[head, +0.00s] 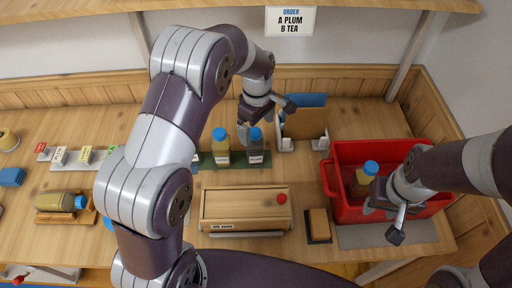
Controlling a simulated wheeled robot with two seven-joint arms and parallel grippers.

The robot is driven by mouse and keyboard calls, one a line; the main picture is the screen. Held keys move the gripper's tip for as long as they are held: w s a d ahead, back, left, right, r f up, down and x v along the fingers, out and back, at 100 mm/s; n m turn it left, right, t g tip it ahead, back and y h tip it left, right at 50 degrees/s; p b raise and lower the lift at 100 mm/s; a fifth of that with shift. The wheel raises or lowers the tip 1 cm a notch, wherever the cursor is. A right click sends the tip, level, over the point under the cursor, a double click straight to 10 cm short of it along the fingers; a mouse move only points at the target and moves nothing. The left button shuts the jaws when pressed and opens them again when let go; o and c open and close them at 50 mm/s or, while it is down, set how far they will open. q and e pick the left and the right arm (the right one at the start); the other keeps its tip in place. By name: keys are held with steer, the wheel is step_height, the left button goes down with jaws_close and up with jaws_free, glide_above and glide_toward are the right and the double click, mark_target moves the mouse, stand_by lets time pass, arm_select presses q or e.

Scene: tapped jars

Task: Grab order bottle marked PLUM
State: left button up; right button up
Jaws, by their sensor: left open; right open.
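A sign (290,21) on the back wall reads "ORDER A PLUM B TEA". A yellowish bottle (221,155) and a dark grey bottle (255,158), both blue-capped, stand upright side by side on a green strip; their white labels are too small to read. My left gripper (265,112) is open and empty, just behind and above the grey bottle. Another blue-capped bottle (361,183) stands in the red crate (345,150), its label not readable. My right gripper (386,214) is open at the crate's front, close to that bottle; contact cannot be told.
A yellowish bottle (54,201) lies on a wooden holder at left. A wooden box (243,205) with a red knob sits front centre, beside a small dark-edged block (319,224). A board holder (304,124) stands behind. Small label cards (84,155) stand at left.

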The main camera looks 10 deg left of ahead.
mark_target(255, 139)
arm_select(q)
steer(key=f, duration=0.2)
steer(key=f+p, duration=0.1)
steer(key=f, duration=0.3)
steer(key=shift+s+a, duration=0.1)
steer(key=shift+a, duration=0.15)
steer(key=shift+f, duration=0.2)
steer(key=shift+r, duration=0.1)
steer(key=c, duration=1.4)
